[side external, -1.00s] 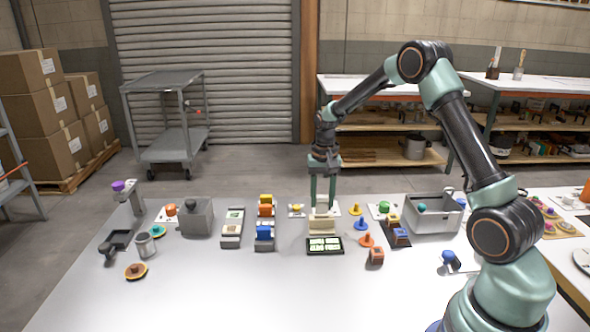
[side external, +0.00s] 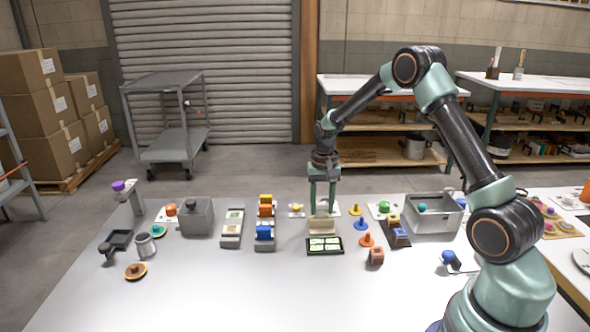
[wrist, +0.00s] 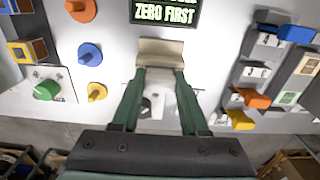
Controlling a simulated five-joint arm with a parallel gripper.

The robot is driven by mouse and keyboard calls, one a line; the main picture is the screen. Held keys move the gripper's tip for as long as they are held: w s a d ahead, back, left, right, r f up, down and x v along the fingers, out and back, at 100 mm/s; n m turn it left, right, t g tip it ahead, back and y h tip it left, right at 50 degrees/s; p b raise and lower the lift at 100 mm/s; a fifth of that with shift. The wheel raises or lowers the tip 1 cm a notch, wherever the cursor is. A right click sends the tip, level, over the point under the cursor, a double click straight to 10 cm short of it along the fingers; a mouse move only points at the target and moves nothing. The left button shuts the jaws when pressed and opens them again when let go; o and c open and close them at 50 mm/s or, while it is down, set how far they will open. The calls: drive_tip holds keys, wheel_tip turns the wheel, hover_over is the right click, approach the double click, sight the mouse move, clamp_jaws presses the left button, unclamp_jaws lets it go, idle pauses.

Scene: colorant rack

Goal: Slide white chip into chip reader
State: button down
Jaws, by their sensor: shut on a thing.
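My gripper (side external: 322,213) points straight down, with its two green fingers just behind the beige chip reader (side external: 321,228). In the wrist view the fingertips (wrist: 161,72) reach the near edge of the beige reader (wrist: 160,52). The gripper is shut on the white chip (wrist: 160,77), a pale piece between the fingertips that is hard to tell from the white surface behind it. The chip is at the reader's edge. Whether it sits inside the slot cannot be told.
A black display (side external: 325,246) with green lettering lies in front of the reader. Yellow (side external: 356,209) and orange (side external: 366,240) knobs stand to its right. A grey rack with a blue block (side external: 264,232) stands to the left.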

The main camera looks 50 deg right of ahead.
sight(322, 203)
drive_tip(key=shift+f, duration=0.6)
drive_tip(key=shift+c, duration=1.7)
unclamp_jaws()
wheel_tip(322, 203, up, 12)
drive_tip(key=shift+r, duration=0.1)
drive_tip(key=s+a+r+n+t, duration=0.2)
drive_tip(key=s+a+r+n, duration=0.2)
drive_tip(key=s+a+r, duration=0.35)
drive_tip(key=s+a+r+n+t, duration=0.1)
drive_tip(key=s+a+n+t, duration=0.2)
drive_tip(key=s+a+n, duration=0.2)
drive_tip(key=shift+s+a+r+t, duration=0.3)
drive_tip(key=shift+s+a, duration=1.4)
drive_tip(key=shift+s, duration=0.2)
